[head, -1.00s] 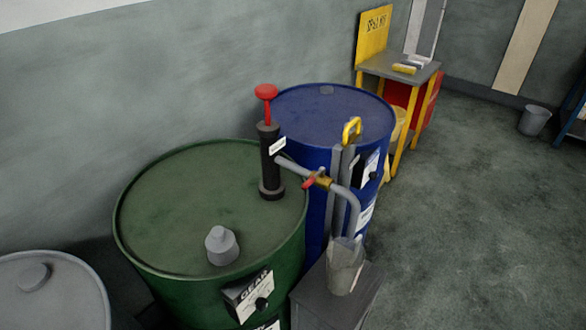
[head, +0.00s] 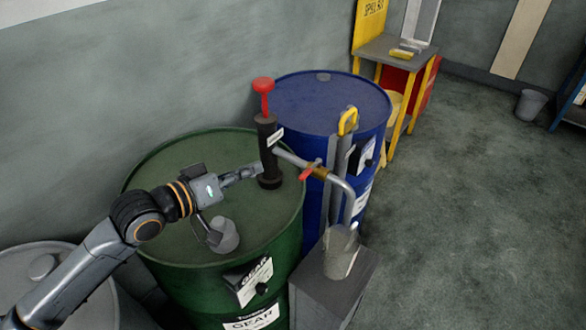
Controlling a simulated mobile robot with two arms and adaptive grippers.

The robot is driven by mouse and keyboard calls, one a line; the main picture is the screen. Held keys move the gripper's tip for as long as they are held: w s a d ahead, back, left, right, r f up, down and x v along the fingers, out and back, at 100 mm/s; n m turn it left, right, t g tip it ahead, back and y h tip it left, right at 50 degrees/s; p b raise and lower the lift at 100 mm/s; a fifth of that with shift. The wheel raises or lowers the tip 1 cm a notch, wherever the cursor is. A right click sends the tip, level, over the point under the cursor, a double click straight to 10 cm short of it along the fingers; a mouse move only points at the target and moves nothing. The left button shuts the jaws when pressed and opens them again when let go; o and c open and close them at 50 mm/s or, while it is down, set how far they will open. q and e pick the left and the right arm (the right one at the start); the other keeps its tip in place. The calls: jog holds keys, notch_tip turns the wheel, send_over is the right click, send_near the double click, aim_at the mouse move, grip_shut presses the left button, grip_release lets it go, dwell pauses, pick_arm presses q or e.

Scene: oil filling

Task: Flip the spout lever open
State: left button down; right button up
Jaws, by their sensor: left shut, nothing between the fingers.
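The spout lever (head: 305,174) is small and red. The pipe runs from the black hand pump (head: 268,140), which has a red knob (head: 263,85), and curves down to a clear jug (head: 341,250). My left gripper (head: 256,171) is shut and empty above the green drum (head: 165,167). Its fingertips are beside the pump's lower body, to the left, apart from the lever. I cannot tell if they touch the pump. My right gripper is out of view.
A blue drum (head: 310,98) stands behind the pump. The jug stands on a grey box (head: 325,290). A yellow-framed bench (head: 385,48) is farther back.

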aim_at(309, 170)
pick_arm(q)
jog(key=shift+w+r, duration=0.1)
jog(key=shift+w, duration=0.05)
jog(key=w+d+f+p, duration=0.4)
jog(key=w+d+f, duration=0.1)
jog(key=d, duration=0.3)
jog(key=shift+w+d+f, duration=0.2)
jog(key=shift+w+d, duration=0.05)
jog(key=shift+d, duration=0.05)
dwell(0.3)
